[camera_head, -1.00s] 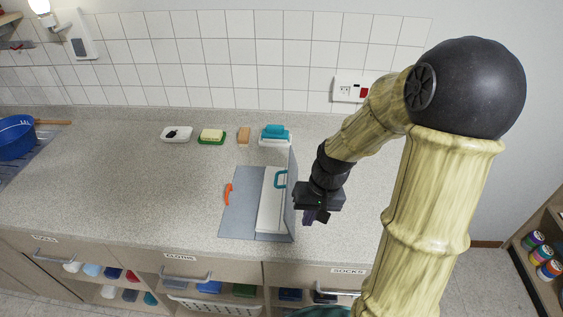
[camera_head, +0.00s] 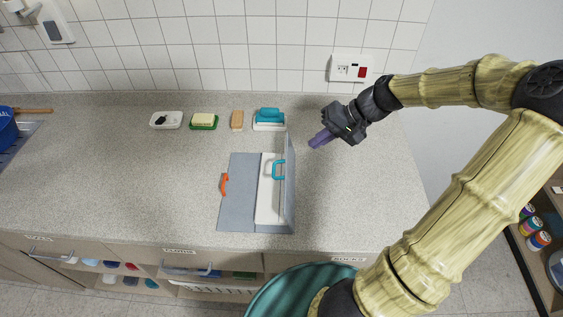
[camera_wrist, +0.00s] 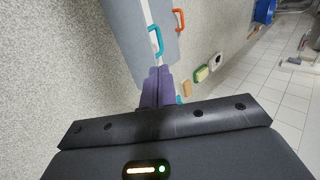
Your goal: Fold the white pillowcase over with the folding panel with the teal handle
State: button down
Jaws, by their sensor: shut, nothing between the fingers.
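The grey folding board (camera_head: 238,195) lies on the speckled counter. Its right panel (camera_head: 289,190) with the teal handle (camera_head: 278,169) stands steeply raised, seen nearly edge-on. The white pillowcase (camera_head: 266,206) lies on the board beside that panel, partly hidden by it. The left panel lies flat and has an orange handle (camera_head: 224,184). My gripper (camera_head: 318,139) is shut and empty, in the air to the right of the raised panel and apart from it. In the wrist view its purple fingers (camera_wrist: 156,86) are together, with the raised panel (camera_wrist: 125,35) beyond them.
Behind the board stand a teal-topped item (camera_head: 269,117), an orange-brown block (camera_head: 237,120), a green soap dish (camera_head: 204,122) and a white dish (camera_head: 166,120). A wall socket (camera_head: 348,68) is behind my gripper. The counter left of the board is clear.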

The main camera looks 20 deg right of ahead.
aim_at(275, 169)
jog(key=p+x, duration=0.1)
jog(key=x, duration=1.3)
jog(key=shift+p, duration=0.3)
jog(key=shift+w+f, duration=0.1)
